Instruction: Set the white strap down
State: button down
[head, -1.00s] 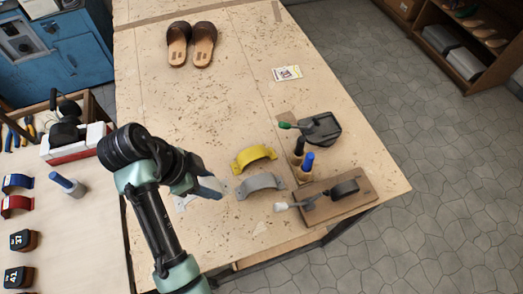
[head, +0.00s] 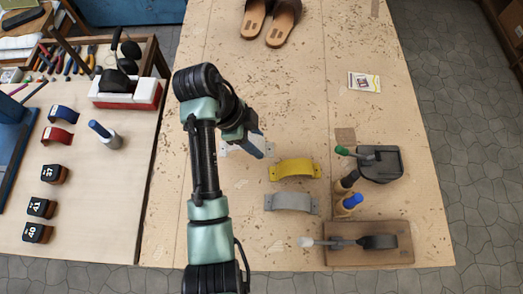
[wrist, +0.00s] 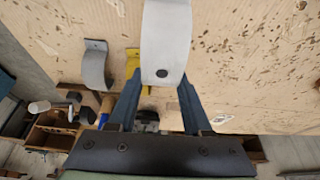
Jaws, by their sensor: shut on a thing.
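My gripper (head: 258,148) is over the bench, just behind and left of the yellow strap. In the wrist view its two fingers (wrist: 157,105) are shut on the white strap (wrist: 166,45), a curved band with a dark hole at its near end. In the head view only pale bits of the white strap (head: 231,150) show past my arm. I cannot tell whether its ends touch the bench. A yellow strap (head: 291,169) and a grey strap (head: 291,202) stand arched on the bench, to the right and nearer.
On the bench, a dark tool with a green handle (head: 377,164), a blue-topped bottle (head: 350,203) and a wooden board (head: 340,257) stand at right. Brown sandals (head: 270,22) and a card (head: 364,82) lie farther back. The side table (head: 80,215) holds several items. Bench behind my gripper is clear.

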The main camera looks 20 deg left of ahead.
jog(key=shift+f+p, duration=0.4)
jog(key=shift+f, duration=2.45)
jog(key=shift+f, duration=0.2)
jog(key=shift+c, duration=1.7)
grip_release()
jog(key=shift+r, duration=0.1)
jog(key=p+v, duration=0.1)
jog(key=v, duration=1)
jog(key=shift+a+r+p, duration=0.25)
jog(key=shift+r+p, duration=0.3)
jog(key=shift+r, duration=0.05)
